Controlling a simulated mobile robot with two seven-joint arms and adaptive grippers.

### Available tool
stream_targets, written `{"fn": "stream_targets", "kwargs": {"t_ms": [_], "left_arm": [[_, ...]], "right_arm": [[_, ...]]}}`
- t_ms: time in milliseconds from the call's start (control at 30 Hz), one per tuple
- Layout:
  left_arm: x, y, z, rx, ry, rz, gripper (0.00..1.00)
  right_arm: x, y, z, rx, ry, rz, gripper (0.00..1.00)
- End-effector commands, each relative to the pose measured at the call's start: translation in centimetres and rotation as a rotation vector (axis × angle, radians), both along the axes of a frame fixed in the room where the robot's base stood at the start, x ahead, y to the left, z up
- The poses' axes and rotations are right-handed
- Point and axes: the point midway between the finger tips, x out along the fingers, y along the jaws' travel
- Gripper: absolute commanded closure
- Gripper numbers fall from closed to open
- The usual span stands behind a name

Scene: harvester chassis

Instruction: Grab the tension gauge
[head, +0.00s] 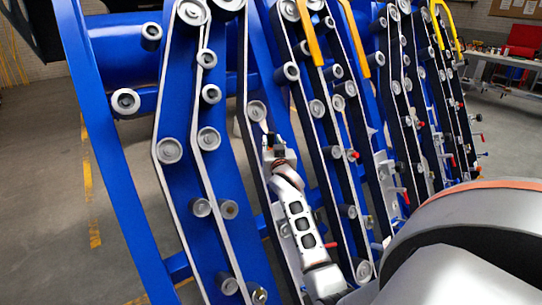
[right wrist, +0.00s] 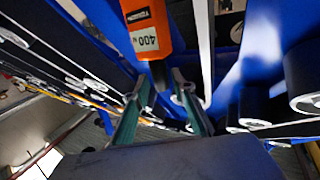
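The tension gauge (right wrist: 148,25) is an orange block marked "400 N" with a dark narrow lower end. It shows at the top middle of the right wrist view, partly cut off by the frame. My right gripper (right wrist: 160,82) has its two teal fingers apart, with the gauge's dark end close to the gap between the tips. I cannot tell whether they touch. In the head view, my right gripper (head: 270,140) is small, among the belts at the centre. I cannot make out the gauge there. My left gripper is not in view.
The blue harvester chassis (head: 118,160) fills the middle, with several rollers and belts close around my right arm. Yellow bars (head: 310,35) and red-tipped levers stick out. A workbench (head: 500,62) stands at the back right. Open floor (head: 40,190) lies at the left.

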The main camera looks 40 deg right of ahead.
Motion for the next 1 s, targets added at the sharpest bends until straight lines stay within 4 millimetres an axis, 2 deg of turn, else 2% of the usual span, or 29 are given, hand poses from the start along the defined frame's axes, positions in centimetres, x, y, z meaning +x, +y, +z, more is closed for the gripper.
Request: {"fn": "stream_targets", "kwargs": {"t_ms": [200,467,500,600,1000], "left_arm": [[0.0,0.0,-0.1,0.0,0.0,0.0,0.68],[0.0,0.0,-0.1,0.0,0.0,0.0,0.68],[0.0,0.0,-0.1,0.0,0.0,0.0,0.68],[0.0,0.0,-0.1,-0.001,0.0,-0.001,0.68],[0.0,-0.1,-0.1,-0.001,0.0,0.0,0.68]], "right_arm": [[2.1,-1.3,0.1,-0.001,0.001,0.0,0.74],[2.3,-1.5,0.1,0.0,0.0,0.0,0.74],[2.3,-1.4,0.1,0.0,0.0,0.0,0.77],[2.3,-1.4,0.1,-0.001,0.001,0.0,1.0],[2.3,-1.4,0.3,-0.001,-0.002,0.0,1.0]]}}
